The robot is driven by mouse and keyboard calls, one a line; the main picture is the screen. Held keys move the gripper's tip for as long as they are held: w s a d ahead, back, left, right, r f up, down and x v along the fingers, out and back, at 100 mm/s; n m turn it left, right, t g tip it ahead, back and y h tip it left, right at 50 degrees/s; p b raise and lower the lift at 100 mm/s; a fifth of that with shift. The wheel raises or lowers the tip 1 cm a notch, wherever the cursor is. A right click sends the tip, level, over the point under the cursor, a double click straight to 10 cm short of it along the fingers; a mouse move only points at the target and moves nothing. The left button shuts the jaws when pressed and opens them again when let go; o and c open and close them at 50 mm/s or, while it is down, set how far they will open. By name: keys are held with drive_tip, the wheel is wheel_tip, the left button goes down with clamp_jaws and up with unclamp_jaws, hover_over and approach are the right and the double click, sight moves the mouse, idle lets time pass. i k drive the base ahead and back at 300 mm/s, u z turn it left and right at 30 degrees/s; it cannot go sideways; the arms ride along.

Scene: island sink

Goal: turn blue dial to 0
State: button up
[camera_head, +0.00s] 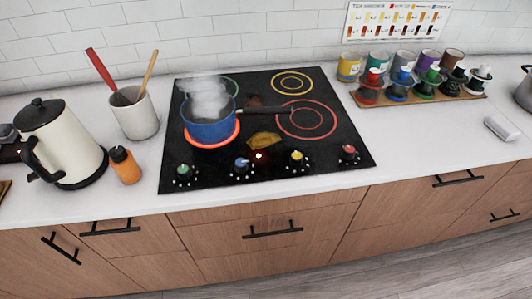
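The blue dial (241,164) is on the front strip of the black cooktop (340,160), second from the left. A green dial (183,171) stands to its left, and a yellow dial (296,157) and a red dial (348,151) stand to its right. Small marks surround the dials, but the setting of the blue one is too small to read. A blue pot (209,131) with a dark handle steams on the front left burner, whose ring (214,145) glows orange-red. My gripper is not in view.
A yellow-brown item (264,139) lies on the cooktop behind the dials. Colored cups (374,92) stand right. Counter in front is clear.

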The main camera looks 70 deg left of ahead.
sight(241, 167)
drive_tip(key=u, duration=2.35)
